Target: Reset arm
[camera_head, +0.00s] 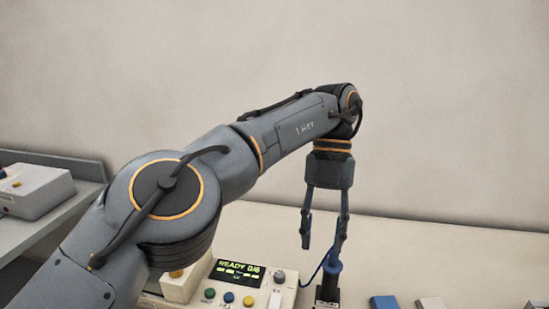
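My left arm reaches across from the lower left, and its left gripper (322,242) points down. Its two fingers are apart, with only the pale background showing between them. A blue plug-like piece (334,266) on a black block (327,296) stands just below the right-hand finger. I cannot tell whether that finger touches it. A blue cable (317,275) curves from the piece toward the device beside it. My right gripper is not in view.
A white device (284,280) with a screen (238,272) reading "READY 0/6" and coloured buttons stands below my arm, partly hidden. A blue block (384,302) and a grey block (431,303) lie at lower right. A white box (38,190) sits on a grey bench at left.

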